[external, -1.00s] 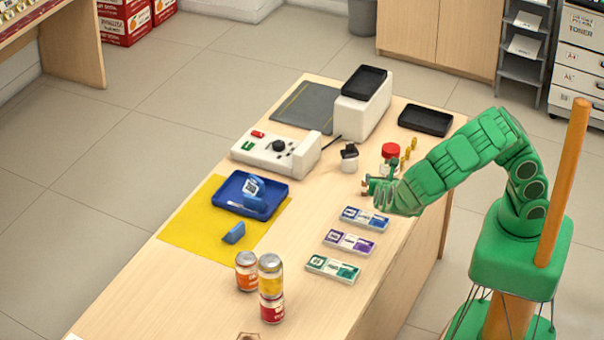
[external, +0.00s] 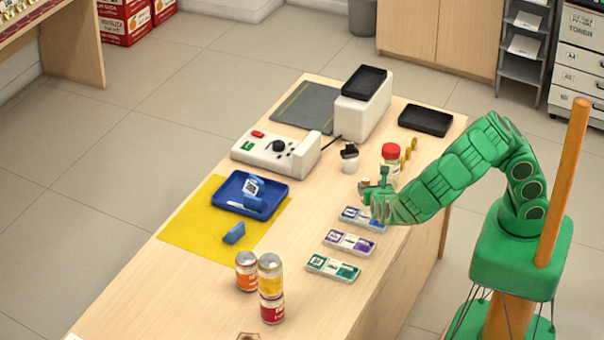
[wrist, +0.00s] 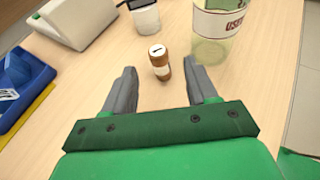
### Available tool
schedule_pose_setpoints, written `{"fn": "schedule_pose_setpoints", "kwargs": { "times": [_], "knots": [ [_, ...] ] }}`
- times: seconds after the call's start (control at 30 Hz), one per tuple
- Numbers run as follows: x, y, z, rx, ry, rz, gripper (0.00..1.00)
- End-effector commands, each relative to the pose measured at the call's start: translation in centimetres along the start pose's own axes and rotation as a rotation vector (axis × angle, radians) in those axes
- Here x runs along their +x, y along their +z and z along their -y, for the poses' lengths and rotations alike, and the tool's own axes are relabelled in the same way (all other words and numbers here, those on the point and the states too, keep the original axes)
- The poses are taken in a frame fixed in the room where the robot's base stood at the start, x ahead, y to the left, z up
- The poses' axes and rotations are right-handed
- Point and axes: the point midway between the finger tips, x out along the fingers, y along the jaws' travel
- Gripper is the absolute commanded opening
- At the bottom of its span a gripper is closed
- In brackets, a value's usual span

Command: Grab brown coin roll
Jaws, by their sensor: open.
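The brown coin roll (wrist: 161,65) stands upright on the counter in the wrist view, with a white top. In the external view my gripper (external: 368,187) is low over the counter's right side. The roll there is small and partly hidden near my fingers, so its outline is hard to tell.
A clear jar with a red lid (external: 390,152) stands just right of the roll. A small white pot (external: 349,160) is behind it. Bundled packs (external: 349,242) lie in front.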

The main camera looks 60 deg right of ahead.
Motion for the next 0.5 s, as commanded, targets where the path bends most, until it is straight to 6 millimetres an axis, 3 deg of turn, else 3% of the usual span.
{"fn": "schedule_pose_setpoints", "kwargs": {
  "times": [0.5],
  "knots": [
    [4.0, 0.4, -0.1, -0.001, -0.003, -0.002, 0.57]
  ]
}}
